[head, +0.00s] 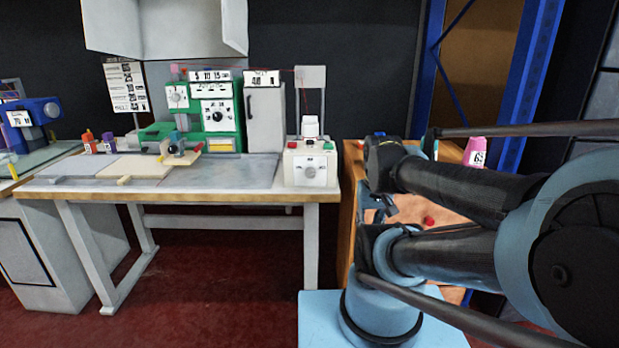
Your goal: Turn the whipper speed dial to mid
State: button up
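A green machine (154,131) stands at the back of the worktable (324,196). Its white front panel carries a dark round dial (219,116), and a paler dial (178,97) sits on a panel to the left. A cream box (291,165) at the table's right end has a pale round dial (310,171) and a red button. The labels are too small to read, so I cannot tell which is the whipper speed dial, or any dial's setting. My gripper (379,207) appears small beside my folded arm, right of the table and apart from the dials. Its fingers are unclear.
A wooden surface (352,165) stands right of the worktable, with a pink labelled container (475,152). Pale boards (122,167) lie on the worktable, left of the cream box. A grey-white cabinet (165,25) hangs above. Red floor (215,270) is open in front.

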aim_at(310, 172)
jog(key=u, duration=3.05)
jog(key=k, duration=2.1)
jog(key=z, duration=0.8)
